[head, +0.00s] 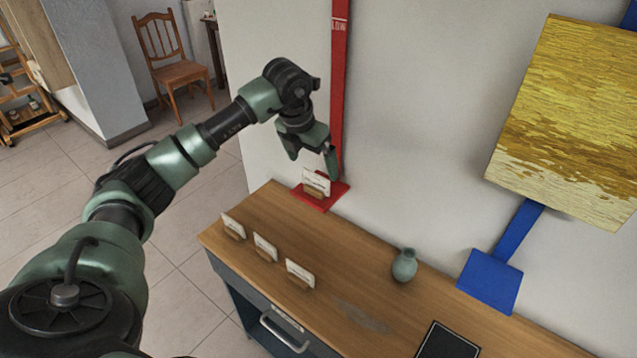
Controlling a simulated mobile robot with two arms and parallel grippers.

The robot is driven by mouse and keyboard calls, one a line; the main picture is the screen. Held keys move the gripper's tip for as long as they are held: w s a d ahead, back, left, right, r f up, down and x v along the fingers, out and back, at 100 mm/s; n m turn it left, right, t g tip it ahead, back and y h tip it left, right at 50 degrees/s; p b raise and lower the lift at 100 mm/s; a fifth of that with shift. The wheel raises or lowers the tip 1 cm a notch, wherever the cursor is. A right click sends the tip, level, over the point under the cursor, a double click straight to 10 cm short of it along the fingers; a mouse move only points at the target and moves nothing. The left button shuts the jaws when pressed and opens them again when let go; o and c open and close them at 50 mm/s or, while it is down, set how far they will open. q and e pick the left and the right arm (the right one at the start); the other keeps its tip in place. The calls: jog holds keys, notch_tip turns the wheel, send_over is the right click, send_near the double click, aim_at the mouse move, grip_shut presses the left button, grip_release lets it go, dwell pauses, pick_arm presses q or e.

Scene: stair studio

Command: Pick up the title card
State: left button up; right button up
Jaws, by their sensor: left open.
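A small cream card (316,181) stands in a wooden holder on the red square (318,203) at the back left of the wooden cabinet top. My left gripper (312,164) is open and empty, just above this card, with its fingers pointing down. I cannot tell whether the fingers touch the card. Three similar cards in wooden holders stand along the front left: a left one (233,225), a middle one (265,246) and a right one (300,273). Their print is too small to read. My right gripper is not in view.
A red vertical strip (340,80) runs up the wall behind the gripper. A green vase (404,265), a blue square (490,281) and a black-framed item (447,342) are to the right. A yellow painting (565,120) hangs above. A wooden chair (172,65) stands far back.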

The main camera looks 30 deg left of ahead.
aim_at(315, 174)
pick_arm(q)
jog(key=shift+f+p, duration=0.5)
jog(key=shift+f, duration=0.3)
jog(key=p+x, duration=0.1)
jog(key=x, duration=0.3)
jog(key=shift+w+a+r+p, duration=0.1)
jog(key=shift+p, duration=0.3)
jog(key=shift+w+f, duration=0.1)
jog(key=shift+f, duration=0.3)
jog(key=c, duration=1.3)
jog(key=shift+r, duration=0.15)
jog(key=shift+r+b, duration=0.3)
jog(key=shift+r, duration=0.25)
notch_tip(315, 174, up, 19)
jog(key=b, duration=0.4)
